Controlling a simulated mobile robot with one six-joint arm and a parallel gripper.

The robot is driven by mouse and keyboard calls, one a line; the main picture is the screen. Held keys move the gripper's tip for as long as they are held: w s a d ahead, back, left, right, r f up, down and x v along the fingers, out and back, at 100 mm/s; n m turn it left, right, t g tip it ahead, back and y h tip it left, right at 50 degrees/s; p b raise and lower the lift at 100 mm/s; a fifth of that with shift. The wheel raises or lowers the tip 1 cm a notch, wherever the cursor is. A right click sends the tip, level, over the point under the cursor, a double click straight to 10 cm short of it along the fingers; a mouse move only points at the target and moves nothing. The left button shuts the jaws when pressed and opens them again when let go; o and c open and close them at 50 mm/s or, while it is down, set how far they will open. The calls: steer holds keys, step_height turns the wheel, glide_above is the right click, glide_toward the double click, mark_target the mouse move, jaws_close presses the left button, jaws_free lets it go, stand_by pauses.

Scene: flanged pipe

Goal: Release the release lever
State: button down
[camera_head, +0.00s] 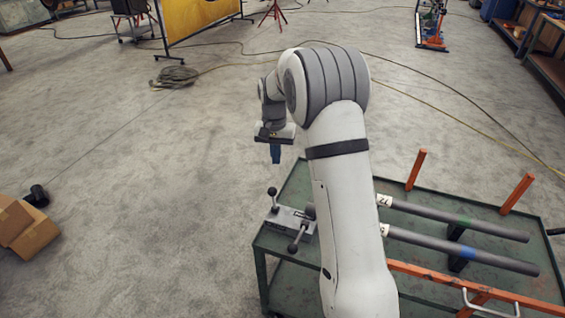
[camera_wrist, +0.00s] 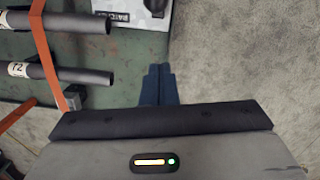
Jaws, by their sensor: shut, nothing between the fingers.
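A grey metal fixture (camera_head: 285,220) sits on the left end of the green cart, with several dark ball-knobbed levers. One lever (camera_head: 274,199) stands up at its back left, and another (camera_head: 298,238) leans at its front. I cannot tell which is the release lever. In the wrist view only part of the fixture (camera_wrist: 128,12) shows at the top edge, with partly cut-off lettering; no lever is clear there. My gripper (camera_head: 276,158) points down, above and behind the fixture, apart from it. Its blue fingers (camera_wrist: 160,70) are together with nothing between them.
The green cart (camera_head: 350,276) holds two grey pipes (camera_head: 465,224) (camera_head: 470,256) with white tags, on supports. Orange posts (camera_head: 416,170) and an orange rail (camera_head: 450,282) stand around them. My arm hides the cart's middle. Open concrete floor lies left of the cart, with a cardboard box (camera_head: 30,235) farther left.

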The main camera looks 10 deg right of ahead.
mark_target(274, 199)
steer(key=s+a+f+p, duration=0.1)
steer(key=s+f, duration=0.3)
steer(key=f, duration=0.4)
steer(key=shift+s+a+f+p, duration=0.15)
steer(key=shift+a+f+p, duration=0.15)
steer(key=shift+p, duration=0.2)
